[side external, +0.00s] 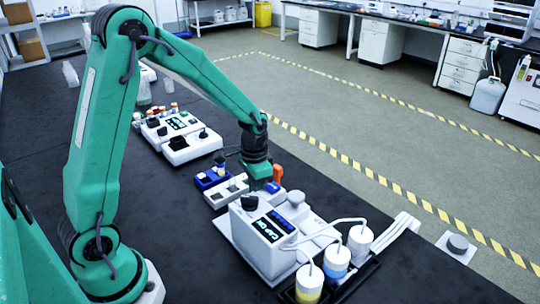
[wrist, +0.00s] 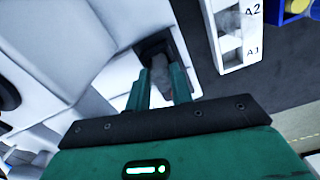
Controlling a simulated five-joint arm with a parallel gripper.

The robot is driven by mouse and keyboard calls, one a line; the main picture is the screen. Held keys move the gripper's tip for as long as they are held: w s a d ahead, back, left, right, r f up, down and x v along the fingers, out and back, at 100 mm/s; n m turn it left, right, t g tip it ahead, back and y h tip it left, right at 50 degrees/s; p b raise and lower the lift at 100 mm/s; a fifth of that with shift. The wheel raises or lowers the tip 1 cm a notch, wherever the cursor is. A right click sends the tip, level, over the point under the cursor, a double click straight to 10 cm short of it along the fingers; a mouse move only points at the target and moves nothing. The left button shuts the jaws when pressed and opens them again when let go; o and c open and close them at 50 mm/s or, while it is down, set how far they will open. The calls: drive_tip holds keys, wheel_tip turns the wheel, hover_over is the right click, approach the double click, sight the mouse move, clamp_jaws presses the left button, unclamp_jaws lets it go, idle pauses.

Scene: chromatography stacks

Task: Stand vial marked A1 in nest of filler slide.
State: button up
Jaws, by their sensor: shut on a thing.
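In the wrist view my gripper (wrist: 160,82) is shut on a small greyish vial (wrist: 159,68). Its two green fingers stand on either side of the vial. The fingertips and vial are at a dark square recess, the nest (wrist: 152,45), in a pale part of the filler. I cannot tell whether the vial rests on the nest floor, and no mark on it is readable. In the side external view my gripper (side external: 261,184) is low beside the white filler (side external: 250,228), at its far side. The vial and nest are hidden there.
A white rack marked A1 and A2 (wrist: 238,62) stands right of my gripper in the wrist view. A blue rack (side external: 208,180) lies beyond it in the side view. Capped bottles with tubes (side external: 336,256) stand at the filler's near side. An orange part (side external: 278,173) is close to my gripper.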

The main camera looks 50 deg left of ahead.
drive_tip(key=o, duration=1)
drive_tip(key=shift+r, duration=0.1)
drive_tip(key=shift+r, duration=3.85)
